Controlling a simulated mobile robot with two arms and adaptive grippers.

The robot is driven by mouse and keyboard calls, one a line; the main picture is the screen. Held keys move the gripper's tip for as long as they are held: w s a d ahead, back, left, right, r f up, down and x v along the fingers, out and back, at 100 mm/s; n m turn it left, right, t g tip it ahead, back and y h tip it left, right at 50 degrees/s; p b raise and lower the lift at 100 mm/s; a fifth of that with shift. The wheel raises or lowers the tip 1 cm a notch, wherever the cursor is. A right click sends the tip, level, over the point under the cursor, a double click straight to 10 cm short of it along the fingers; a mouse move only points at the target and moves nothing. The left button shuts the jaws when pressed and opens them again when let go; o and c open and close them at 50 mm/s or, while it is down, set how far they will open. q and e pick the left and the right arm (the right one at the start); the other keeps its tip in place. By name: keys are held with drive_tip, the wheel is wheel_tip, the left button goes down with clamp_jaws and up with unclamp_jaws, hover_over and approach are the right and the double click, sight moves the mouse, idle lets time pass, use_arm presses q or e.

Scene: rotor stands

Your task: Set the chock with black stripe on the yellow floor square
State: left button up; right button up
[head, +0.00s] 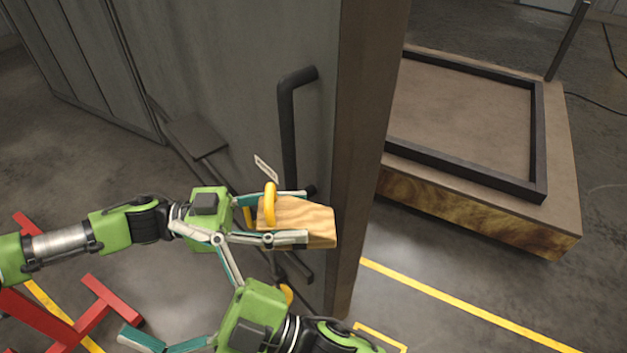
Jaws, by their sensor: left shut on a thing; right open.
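My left gripper (305,218) is shut on a wooden chock (318,215) with a yellow ring handle (270,200). It holds the chock in front of the grey door panel. No black stripe shows on the visible faces, and the fingers hide part of the chock. My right gripper (168,287) is open and empty, below and to the left, with its fingers spread wide. A yellow outline corner (378,333) shows on the floor at the bottom edge, right of my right arm. It may be the yellow square; most of it is cut off or hidden.
The grey door (240,90) with a dark bar handle (287,130) stands close behind the chock. A low platform with a dark frame (470,173) is at right. A yellow floor line (455,300) runs before it. Red stand parts (90,315) lie at lower left.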

drive_tip(key=s+d+r+n+g+h, duration=0.1)
drive_tip(key=s+r+n+g, duration=0.25)
drive_tip(key=n+g, duration=0.3)
drive_tip(key=s+d+r+n+g, duration=0.1)
drive_tip(key=s+r+n+g, duration=0.2)
drive_tip(key=r+n+g, duration=0.3)
drive_tip(key=t+h, duration=1.3)
drive_tip(key=h, duration=0.6)
approach(300, 208)
drive_tip(key=shift+n+g, duration=0.25)
drive_tip(key=shift+n, duration=0.1)
drive_tip(key=x, duration=1)
drive_tip(key=shift+w+f, duration=0.2)
drive_tip(key=shift+w, duration=0.1)
